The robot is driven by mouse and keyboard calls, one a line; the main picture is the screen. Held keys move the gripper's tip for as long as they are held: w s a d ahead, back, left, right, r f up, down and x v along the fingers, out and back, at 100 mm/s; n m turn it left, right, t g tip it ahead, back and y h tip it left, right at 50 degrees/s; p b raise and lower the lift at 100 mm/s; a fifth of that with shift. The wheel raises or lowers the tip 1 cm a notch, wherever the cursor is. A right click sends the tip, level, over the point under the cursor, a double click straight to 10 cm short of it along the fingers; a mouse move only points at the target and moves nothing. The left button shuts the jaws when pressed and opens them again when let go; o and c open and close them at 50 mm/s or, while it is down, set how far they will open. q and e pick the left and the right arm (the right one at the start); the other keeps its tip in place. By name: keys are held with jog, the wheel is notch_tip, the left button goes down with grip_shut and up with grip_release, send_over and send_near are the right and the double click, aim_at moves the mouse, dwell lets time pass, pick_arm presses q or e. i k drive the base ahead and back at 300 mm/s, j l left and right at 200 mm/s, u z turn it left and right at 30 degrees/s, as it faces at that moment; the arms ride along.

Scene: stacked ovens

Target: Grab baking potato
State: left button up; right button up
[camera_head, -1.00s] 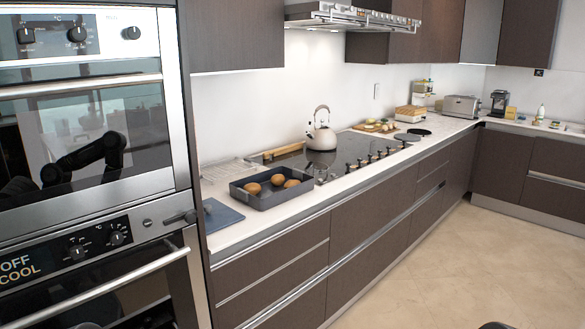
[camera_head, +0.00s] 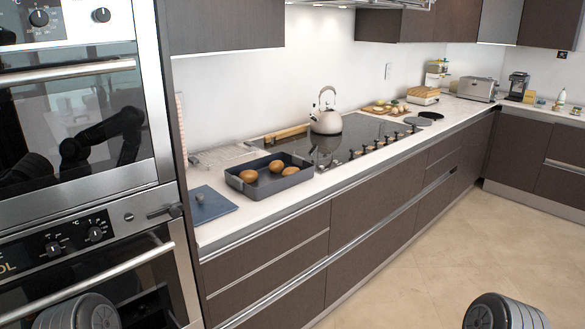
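Brown baking potatoes lie in a dark rectangular baking tray (camera_head: 262,190) on the white counter, just right of the ovens. One potato (camera_head: 248,175) is at the tray's left and another potato (camera_head: 277,166) is near its middle. A dark grey patch shows beside the second potato, and I cannot tell what it is. Neither of my grippers is in view. Only rounded grey parts of my arms show at the bottom left and bottom right edges, well apart from the tray.
Stacked ovens (camera_head: 75,80) stand at the left, with a dark arm reflected in the upper door. A blue board (camera_head: 208,205) and a wire rack (camera_head: 222,154) lie near the tray. A kettle (camera_head: 326,120) stands on the cooktop (camera_head: 350,140). The floor (camera_head: 420,265) at right is clear.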

aim_at(288, 171)
jog(key=i+l+u, duration=0.1)
jog(key=i+l, duration=0.2)
jog(key=i+l+u, duration=0.1)
jog(key=i+l, duration=0.25)
jog(key=l, duration=0.2)
jog(key=i+l+u, duration=0.1)
jog(key=i+l, duration=0.15)
jog(key=l, duration=0.2)
jog(key=i+l+u, duration=0.1)
jog(key=i+l, duration=0.2)
jog(key=l, duration=0.2)
jog(key=i+l+u, duration=0.1)
jog(key=i+l, duration=0.15)
jog(key=l, duration=0.25)
jog(key=i+l+u, duration=0.1)
jog(key=i+l, duration=0.15)
jog(key=l, duration=0.3)
jog(key=i+l+u, duration=0.1)
jog(key=l, duration=0.4)
jog(key=i+l+u, duration=0.1)
jog(key=i+l, duration=0.2)
jog(key=l, duration=0.3)
